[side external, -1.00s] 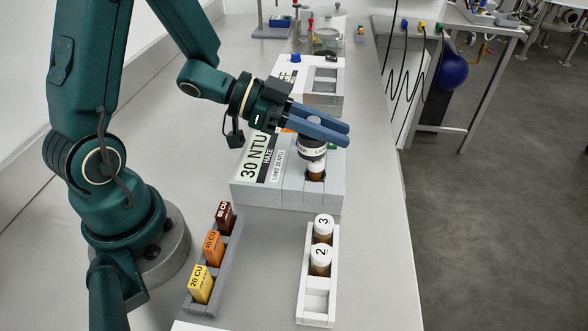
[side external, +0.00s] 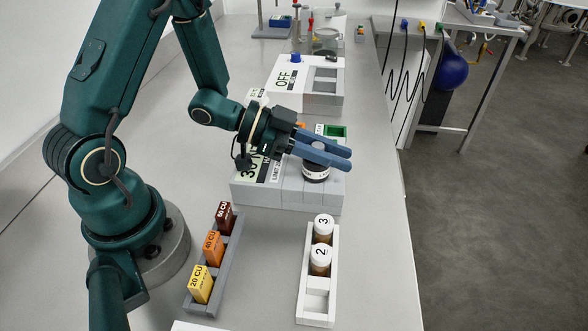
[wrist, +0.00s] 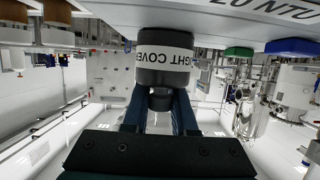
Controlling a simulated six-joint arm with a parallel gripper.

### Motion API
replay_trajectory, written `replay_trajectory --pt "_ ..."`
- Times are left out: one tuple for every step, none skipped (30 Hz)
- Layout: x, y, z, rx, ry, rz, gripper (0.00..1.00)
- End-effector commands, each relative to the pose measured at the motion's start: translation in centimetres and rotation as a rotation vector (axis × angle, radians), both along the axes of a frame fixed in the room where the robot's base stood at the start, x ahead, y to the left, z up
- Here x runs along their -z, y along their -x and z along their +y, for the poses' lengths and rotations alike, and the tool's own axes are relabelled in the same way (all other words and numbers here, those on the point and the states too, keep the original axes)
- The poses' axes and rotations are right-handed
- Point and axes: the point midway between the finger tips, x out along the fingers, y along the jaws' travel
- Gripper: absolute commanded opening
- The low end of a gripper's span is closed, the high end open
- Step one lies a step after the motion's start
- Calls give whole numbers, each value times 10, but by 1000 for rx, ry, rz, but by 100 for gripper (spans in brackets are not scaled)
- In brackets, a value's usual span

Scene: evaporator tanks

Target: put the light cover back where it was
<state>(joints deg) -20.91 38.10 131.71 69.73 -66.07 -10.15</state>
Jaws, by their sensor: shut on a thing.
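The light cover (side external: 316,174) is a short black cylinder with a white label band. My gripper (side external: 325,150) has its blue fingers shut on the narrow knob on top of it. In the wrist view the cover (wrist: 164,72) hangs in the upside-down picture, its label reading "GHT COVE", with the fingers (wrist: 160,112) either side of the knob. The cover is upright at the top of the grey haze meter (side external: 290,197), over the place of its vial well. The vial there is hidden. I cannot tell whether the cover is fully seated.
A white rack (side external: 333,279) holds vials 2 and 3, with a free slot in front. A grey rack (side external: 226,262) holds several coloured CU blocks to the left. A white unit reading OFF (side external: 286,77) stands behind the meter. A green piece (side external: 335,131) shows behind my fingers.

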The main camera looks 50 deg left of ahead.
Motion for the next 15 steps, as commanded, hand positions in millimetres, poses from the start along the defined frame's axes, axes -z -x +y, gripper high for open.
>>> replay_trajectory --pt "2 0 0 -1 1 1 0" --pt "2 0 0 -1 1 1 29" --pt "2 0 0 0 1 0 44" --pt "1 0 0 0 0 0 55" --pt "1 0 0 0 0 0 55" --pt "1 0 0 0 0 0 55" --pt "1 0 0 0 0 0 55" --pt "1 0 0 0 0 0 55" --pt "1 0 0 0 1 1 55" --pt "1 0 0 0 1 1 55" --pt "1 0 0 0 0 0 55" --pt "1 0 0 0 1 1 55" --pt "2 0 0 0 1 1 55" --pt "2 0 0 0 1 1 55" --pt "2 1 1 -1 0 0 55"
